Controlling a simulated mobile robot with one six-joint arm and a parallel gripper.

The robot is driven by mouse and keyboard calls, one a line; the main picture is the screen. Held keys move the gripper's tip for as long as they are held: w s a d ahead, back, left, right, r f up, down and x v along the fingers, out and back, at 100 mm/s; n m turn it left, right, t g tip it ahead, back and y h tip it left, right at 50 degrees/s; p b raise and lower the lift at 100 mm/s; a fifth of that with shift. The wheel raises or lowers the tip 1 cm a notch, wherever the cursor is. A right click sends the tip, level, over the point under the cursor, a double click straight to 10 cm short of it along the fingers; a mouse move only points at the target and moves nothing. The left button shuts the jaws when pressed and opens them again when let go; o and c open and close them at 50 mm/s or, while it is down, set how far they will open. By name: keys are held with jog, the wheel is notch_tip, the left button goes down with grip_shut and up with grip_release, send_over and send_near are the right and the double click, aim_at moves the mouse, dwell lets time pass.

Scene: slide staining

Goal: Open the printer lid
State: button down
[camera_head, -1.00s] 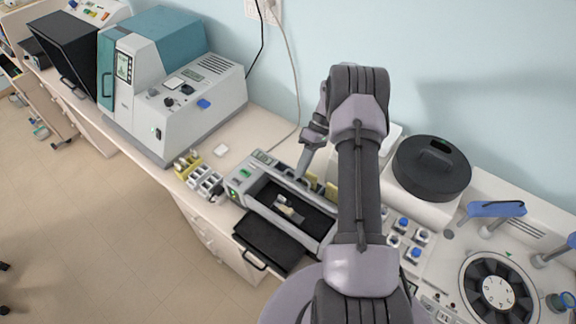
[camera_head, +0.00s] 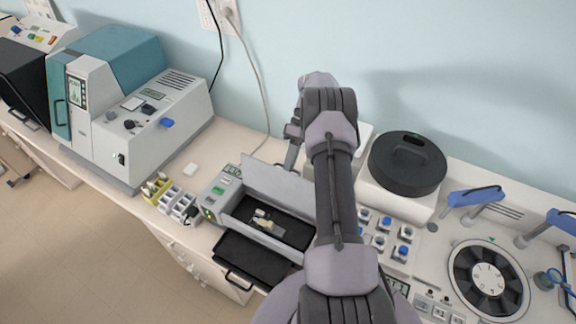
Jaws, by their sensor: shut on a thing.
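The printer (camera_head: 212,200) is a low grey machine on the bench, with green-lit controls at its left end and a dark open tray at its front. Its lid (camera_head: 272,186), a flat grey panel, stands raised along the back edge of the opening. Inside the dark well lies a small pale and yellowish piece (camera_head: 263,220). My gripper (camera_head: 291,166) reaches down from behind to the lid's top edge and is shut on it; its fingertips are partly hidden by the lid. My arm covers the printer's right end.
A large grey and teal machine (camera_head: 135,110) stands to the left. A rack of white cups (camera_head: 177,199) sits beside the printer. A black round lidded pot (camera_head: 408,163), blue-capped bottles (camera_head: 386,222) and a round carousel (camera_head: 489,280) are to the right.

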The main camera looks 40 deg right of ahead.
jog(key=shift+f, duration=0.15)
jog(key=c, duration=1.5)
grip_release()
jog(key=s+a+r+b, duration=0.1)
jog(key=s+a, duration=0.2)
jog(key=s, duration=0.1)
jog(key=s+a+r+b, duration=0.1)
jog(key=s+a+r, duration=0.1)
jog(key=s, duration=0.3)
jog(key=s+a+r+b, duration=0.1)
jog(key=s+a+r, duration=0.1)
jog(key=s+a, duration=0.1)
jog(key=shift+s+a+r, duration=0.1)
jog(key=shift+s+a, duration=0.2)
jog(key=shift+s, duration=0.5)
jog(key=shift+c, duration=0.5)
